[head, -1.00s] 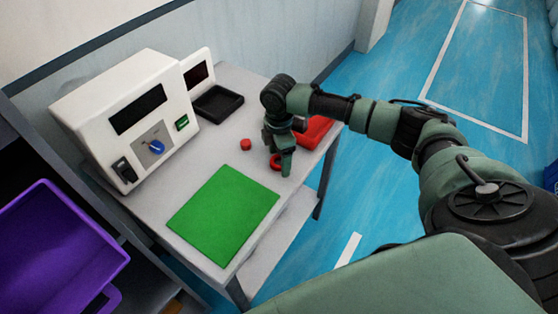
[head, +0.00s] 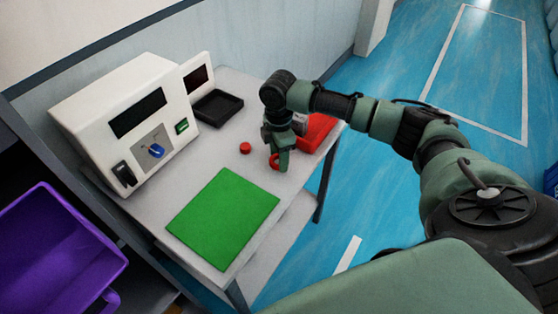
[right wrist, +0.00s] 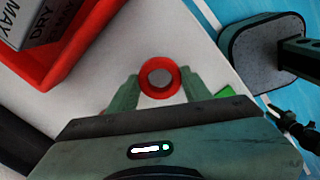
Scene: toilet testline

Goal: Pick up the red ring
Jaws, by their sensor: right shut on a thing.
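The red ring (head: 275,161) is at the table's right part, at the fingertips of my right gripper (head: 279,164). In the right wrist view the red ring (right wrist: 160,62) sits between the two green fingers of my right gripper (right wrist: 158,88), and the grey tabletop shows through its hole. The fingers are shut on the ring. Whether the ring touches the table or is just above it, I cannot tell. My left gripper is not in view.
A small red round piece (head: 245,148) lies left of the gripper. A red bin (head: 318,130) holding boxes stands right behind it. A green mat (head: 222,218) lies in front, with a white device (head: 130,120) at the left and a black tray (head: 217,105) behind.

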